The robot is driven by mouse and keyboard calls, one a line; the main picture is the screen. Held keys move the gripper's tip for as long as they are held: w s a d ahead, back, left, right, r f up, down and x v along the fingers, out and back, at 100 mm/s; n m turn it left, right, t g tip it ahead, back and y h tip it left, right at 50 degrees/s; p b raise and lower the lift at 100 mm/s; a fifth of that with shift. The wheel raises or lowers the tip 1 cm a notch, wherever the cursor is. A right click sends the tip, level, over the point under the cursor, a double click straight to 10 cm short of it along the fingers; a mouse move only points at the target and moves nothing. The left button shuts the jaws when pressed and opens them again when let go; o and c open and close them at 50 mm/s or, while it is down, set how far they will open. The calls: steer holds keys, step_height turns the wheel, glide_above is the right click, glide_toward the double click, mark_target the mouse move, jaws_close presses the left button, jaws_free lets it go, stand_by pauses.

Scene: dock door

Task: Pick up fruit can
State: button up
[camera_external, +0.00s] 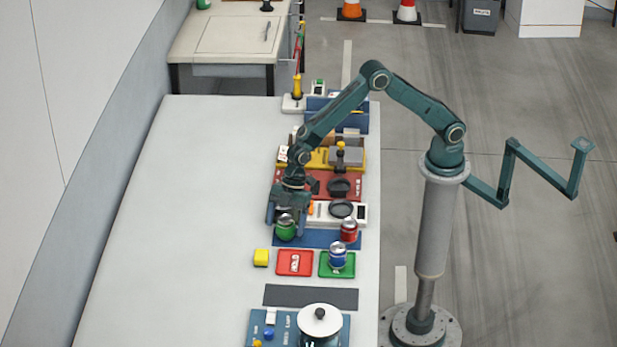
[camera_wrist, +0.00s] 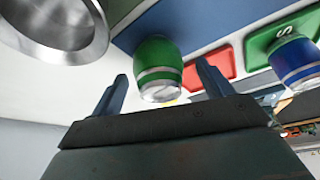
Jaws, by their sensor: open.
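A green can (camera_external: 286,228) with a silver top stands on the left of a blue mat (camera_external: 318,239). A red can (camera_external: 348,231) stands at the mat's right, and a blue can (camera_external: 337,256) stands on a green tray (camera_external: 326,270). No readable label shows which one is the fruit can. My gripper (camera_external: 286,214) is open, its fingers pointing down close to the green can. In the wrist view the green can (camera_wrist: 158,66) appears between the two fingertips (camera_wrist: 163,76), with nothing gripped; contact cannot be told. The blue can (camera_wrist: 296,60) shows at the right.
A red tray (camera_external: 294,272) and a yellow block (camera_external: 261,257) are nearby. A white scale-like device (camera_external: 354,220) and red (camera_external: 315,189) and yellow (camera_external: 318,167) stations lie behind. The table's left side (camera_external: 190,220) is clear.

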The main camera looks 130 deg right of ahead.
mark_target(285, 218)
steer(key=shift+w+f, duration=0.1)
steer(key=shift+f, duration=0.15)
stand_by(0.3)
steer(key=c, duration=1.2)
steer(key=shift+o, duration=0.2)
steer(key=shift+r, duration=0.1)
step_height(285, 218, up, 20)
